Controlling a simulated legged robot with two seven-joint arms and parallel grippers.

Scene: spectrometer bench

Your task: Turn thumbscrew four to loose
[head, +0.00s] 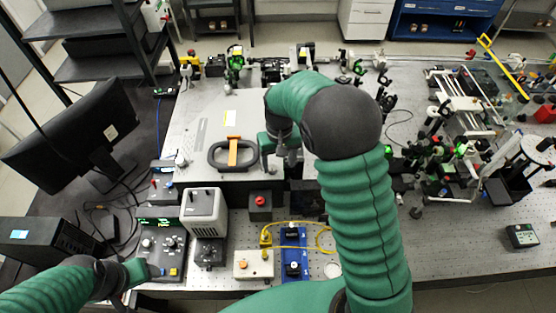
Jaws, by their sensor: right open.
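The large grey instrument cover (206,112) lies on the bench with a black oval handle and an orange strap (233,152) at its front. A small light knob (181,159), which looks like a thumbscrew, stands at the cover's front left corner. My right gripper (283,154) points down at the cover's front right, right of the handle. It is open. Its fingers and my arm hide that corner, so I cannot make out a thumbscrew there or any number. My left gripper (144,270) is low at the left, beside the control box; its fingers are too small to read.
A control box with knobs (162,250), a white-grey device (203,212), a red-button box (260,205) and a blue rail (293,256) with yellow cable stand in front of the cover. Optics crowd the back and right. A monitor (75,135) stands left.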

